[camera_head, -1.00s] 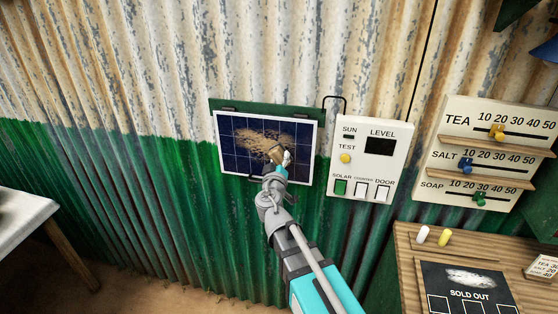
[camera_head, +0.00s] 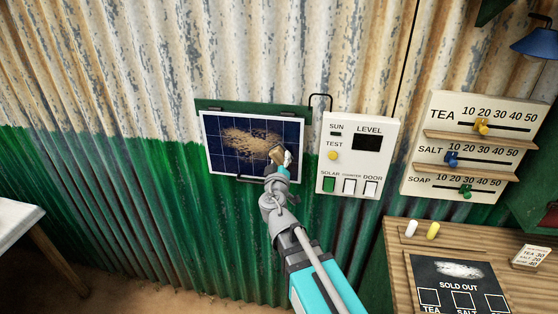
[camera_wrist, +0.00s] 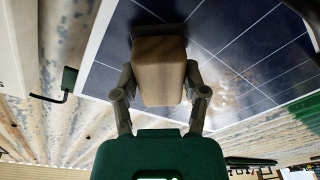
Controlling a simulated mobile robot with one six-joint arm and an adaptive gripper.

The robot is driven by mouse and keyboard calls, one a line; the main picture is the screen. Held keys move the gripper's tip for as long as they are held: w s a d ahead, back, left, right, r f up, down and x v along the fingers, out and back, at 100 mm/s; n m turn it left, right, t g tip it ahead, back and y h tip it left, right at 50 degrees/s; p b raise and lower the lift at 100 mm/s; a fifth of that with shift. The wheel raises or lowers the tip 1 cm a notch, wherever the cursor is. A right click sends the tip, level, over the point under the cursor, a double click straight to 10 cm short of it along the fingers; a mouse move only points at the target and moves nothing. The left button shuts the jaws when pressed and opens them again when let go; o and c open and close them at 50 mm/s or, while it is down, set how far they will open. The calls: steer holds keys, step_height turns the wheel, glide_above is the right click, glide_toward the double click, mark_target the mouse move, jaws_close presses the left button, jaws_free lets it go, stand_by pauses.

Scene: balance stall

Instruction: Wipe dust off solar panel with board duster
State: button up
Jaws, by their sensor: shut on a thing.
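The solar panel (camera_head: 222,156) is a dark blue gridded sheet in a white frame on a green backing, fixed to the corrugated wall. A tan dust patch (camera_head: 243,140) lies across its middle and left. My gripper (camera_wrist: 158,82) is shut on the board duster (camera_wrist: 158,68), a tan-brown block with a dark face at its far end. The dark face is at the panel, which also shows in the wrist view (camera_wrist: 235,40); I cannot tell whether it touches. In the head view the duster (camera_head: 277,154) is at the panel's right part, just right of the dust, partly hidden by my gripper.
A white control box (camera_head: 352,123) with LEVEL display and switches is right of the panel. Further right are the slider price board (camera_head: 440,119) and a wooden counter (camera_head: 400,262) with chalks and a SOLD OUT board. A white table (camera_head: 17,217) stands at left.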

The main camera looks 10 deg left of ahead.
mark_target(269, 150)
steer(key=shift+r, duration=0.1)
steer(key=shift+r+p, duration=0.65)
steer(key=shift+p, duration=0.1)
steer(key=shift+a, duration=0.1)
steer(key=shift+w+a, duration=0.2)
steer(key=shift+a, duration=1.65)
steer(key=shift+a, duration=0.15)
steer(key=shift+a, duration=1.75)
